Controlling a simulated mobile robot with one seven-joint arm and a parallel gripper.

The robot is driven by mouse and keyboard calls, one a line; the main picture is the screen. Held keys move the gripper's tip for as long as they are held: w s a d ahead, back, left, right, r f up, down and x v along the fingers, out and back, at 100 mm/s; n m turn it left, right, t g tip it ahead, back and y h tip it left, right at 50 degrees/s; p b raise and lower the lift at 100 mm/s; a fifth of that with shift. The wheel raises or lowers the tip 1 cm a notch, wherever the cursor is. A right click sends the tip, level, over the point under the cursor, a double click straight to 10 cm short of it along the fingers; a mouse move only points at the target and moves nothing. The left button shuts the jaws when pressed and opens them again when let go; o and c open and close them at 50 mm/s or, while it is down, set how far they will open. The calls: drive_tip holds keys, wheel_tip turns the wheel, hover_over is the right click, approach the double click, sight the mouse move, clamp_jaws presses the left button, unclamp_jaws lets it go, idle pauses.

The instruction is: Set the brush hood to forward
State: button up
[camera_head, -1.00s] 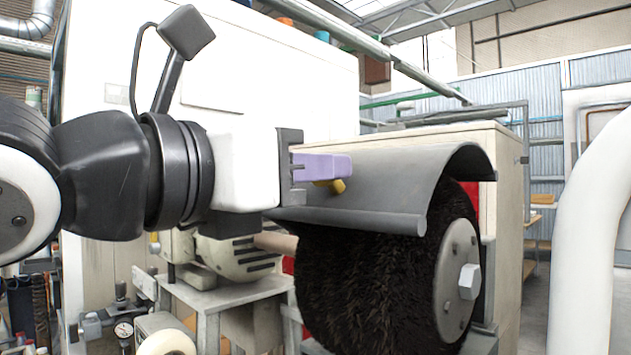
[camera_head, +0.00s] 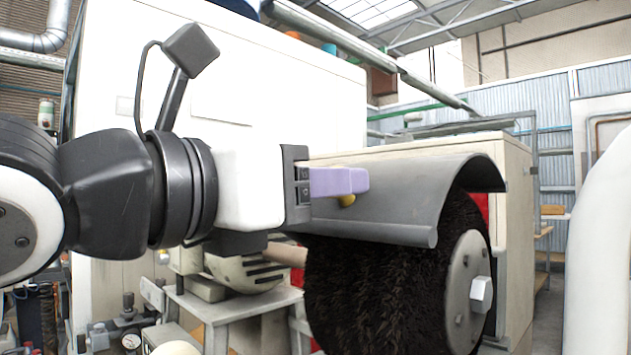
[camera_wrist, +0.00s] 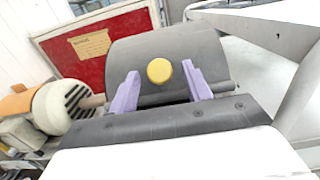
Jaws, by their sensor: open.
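The grey curved brush hood (camera_head: 400,200) covers the top of the round black buffing brush (camera_head: 385,285) in the head view. A yellow knob (camera_head: 347,200) stands out from the hood. In the wrist view the knob (camera_wrist: 159,71) appears round, in front of the grey hood (camera_wrist: 165,45). My gripper (camera_head: 352,182) has purple fingers and is at the hood's left part. In the wrist view my gripper (camera_wrist: 160,84) is open, with one finger on each side of the knob and gaps between them. In the head view the fingers partly hide the knob.
A cream motor (camera_head: 240,270) on a grey stand (camera_head: 215,305) sits left of the brush. A red panel with a label (camera_wrist: 100,48) is behind the hood. A white pipe (camera_head: 600,245) stands at the right. A large white cabinet (camera_head: 250,75) is behind my arm.

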drive_tip(key=v, duration=1.3)
drive_tip(key=shift+s+a, duration=0.15)
drive_tip(key=shift+a, duration=0.05)
drive_tip(key=shift+f, duration=0.1)
